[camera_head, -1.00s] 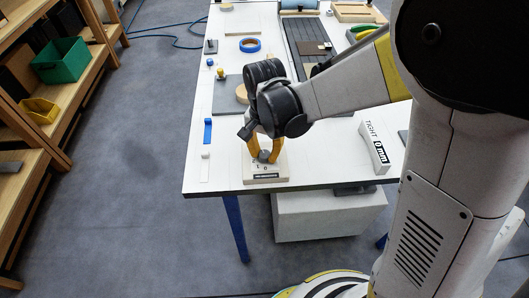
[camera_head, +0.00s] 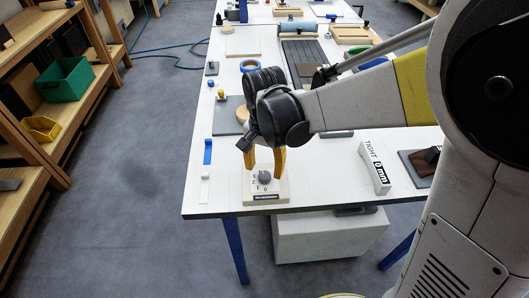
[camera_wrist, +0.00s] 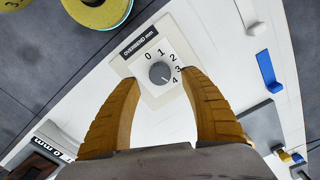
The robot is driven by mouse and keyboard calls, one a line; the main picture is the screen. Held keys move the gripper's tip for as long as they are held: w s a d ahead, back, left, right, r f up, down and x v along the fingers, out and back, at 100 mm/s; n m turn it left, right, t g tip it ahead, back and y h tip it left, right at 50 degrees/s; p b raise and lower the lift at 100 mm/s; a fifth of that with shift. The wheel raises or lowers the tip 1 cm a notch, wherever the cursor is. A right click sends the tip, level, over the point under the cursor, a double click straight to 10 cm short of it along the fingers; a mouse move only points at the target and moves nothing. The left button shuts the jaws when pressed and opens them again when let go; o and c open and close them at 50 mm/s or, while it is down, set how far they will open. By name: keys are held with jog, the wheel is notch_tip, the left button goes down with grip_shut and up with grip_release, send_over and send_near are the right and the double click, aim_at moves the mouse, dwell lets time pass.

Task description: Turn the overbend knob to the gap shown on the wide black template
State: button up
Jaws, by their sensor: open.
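The overbend knob (camera_head: 264,177) is a round grey dial on a pale block (camera_head: 281,195) at the near edge of the white table. In the wrist view the knob (camera_wrist: 160,73) has the numbers 0 to 4 around its side, and a small light mark on it appears to face the 4. My gripper (camera_head: 265,167) is open just above the knob, its yellow fingers apart on either side and not visibly touching it. A white block (camera_head: 374,167) to the right reads "TIGHT 0 mm". I cannot tell which thing is the wide black template.
A dark plate (camera_head: 410,159) with brown and black pieces lies right of the block. A blue strip (camera_head: 208,151) and a white strip (camera_head: 204,188) lie left of the knob. Wooden shelves with a green bin (camera_head: 66,80) stand at the left, with clear floor between.

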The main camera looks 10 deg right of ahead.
aim_at(264, 175)
notch_tip(264, 175, up, 9)
jog(key=shift+f, duration=0.2)
dwell(0.3)
